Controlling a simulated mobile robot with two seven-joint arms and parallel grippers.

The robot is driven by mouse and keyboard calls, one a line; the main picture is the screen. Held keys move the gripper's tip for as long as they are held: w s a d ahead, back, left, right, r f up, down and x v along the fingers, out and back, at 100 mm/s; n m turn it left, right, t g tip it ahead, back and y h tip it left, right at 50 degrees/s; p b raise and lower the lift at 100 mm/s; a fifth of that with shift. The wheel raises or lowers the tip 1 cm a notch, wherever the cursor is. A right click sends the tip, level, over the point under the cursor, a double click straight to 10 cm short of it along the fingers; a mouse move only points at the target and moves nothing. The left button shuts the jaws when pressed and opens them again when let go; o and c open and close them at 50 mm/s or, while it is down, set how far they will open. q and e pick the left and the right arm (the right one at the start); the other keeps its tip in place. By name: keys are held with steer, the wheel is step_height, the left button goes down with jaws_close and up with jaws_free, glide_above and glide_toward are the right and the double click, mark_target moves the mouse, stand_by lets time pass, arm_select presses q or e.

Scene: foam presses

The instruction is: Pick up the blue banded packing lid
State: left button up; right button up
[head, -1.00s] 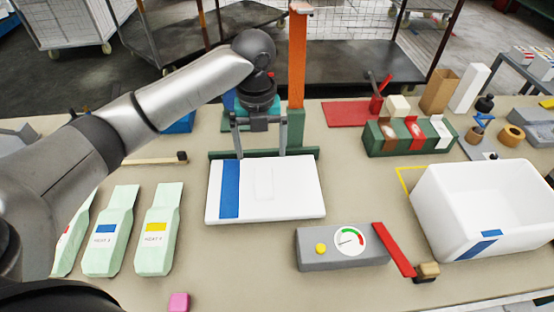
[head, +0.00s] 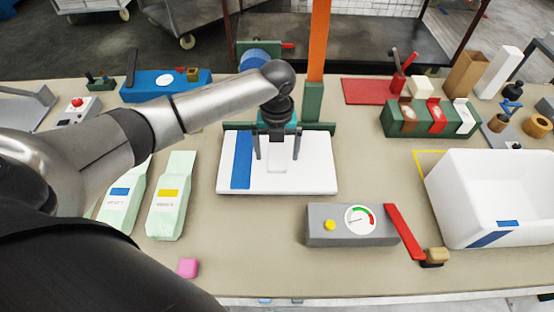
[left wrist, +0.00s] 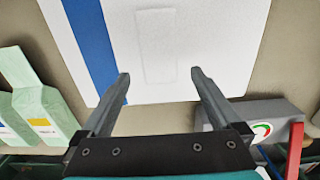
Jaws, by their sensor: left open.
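The packing lid (head: 315,176) is a flat white slab with a blue band (head: 242,160) near its left side and a raised rectangle in its middle. It lies on the table in front of a green bar. My left gripper (head: 278,157) is open and empty over the lid, its fingers pointing down on either side of the raised rectangle. In the left wrist view the gripper (left wrist: 160,75) shows its two fingers spread, with the lid (left wrist: 205,40) beyond them. I cannot tell whether the fingertips touch the lid. My right gripper is not in view.
A grey gauge box (head: 325,235) with a red lever (head: 403,232) stands in front of the lid. A white bin (head: 455,205) stands at right. An orange post (head: 318,45) rises behind the lid.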

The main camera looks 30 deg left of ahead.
mark_target(277, 160)
arm_select(q)
steer(key=shift+f, duration=1.5)
steer(key=shift+c, duration=0.4)
steer(key=c, duration=1.4)
